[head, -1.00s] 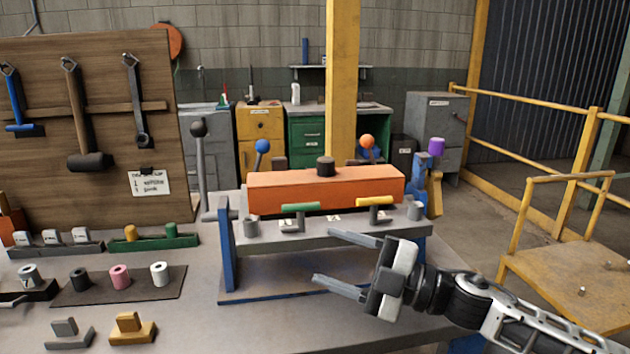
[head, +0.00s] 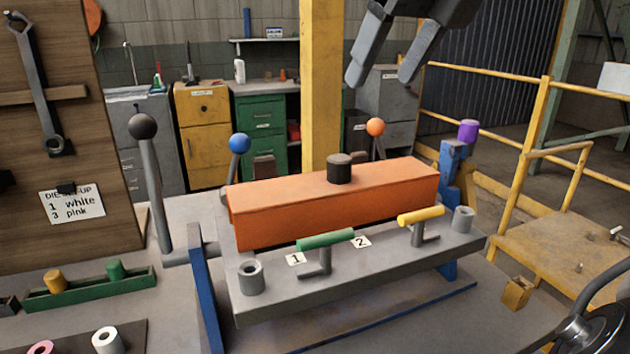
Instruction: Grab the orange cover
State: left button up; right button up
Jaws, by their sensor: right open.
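The orange cover (head: 300,205) is a long box lying on the grey bench fixture (head: 350,290). A dark round knob (head: 339,168) stands on its top. My right gripper (head: 381,75) is at the top of the view, above and behind the cover in the picture, with its two grey fingers pointing down. The fingers are apart, empty and clear of the cover. My left gripper is not in view.
A green handle (head: 325,240) and a yellow handle (head: 420,216) stand in front of the cover. A black-knobbed lever (head: 150,180) rises at left; blue, orange and purple knobs stand around the fixture. A yellow post (head: 321,80) rises behind.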

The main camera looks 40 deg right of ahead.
send_near(342, 159)
jog(key=x, duration=0.3)
jog(key=shift+x, duration=3.3)
grip_shut()
jog(key=shift+r, duration=0.1)
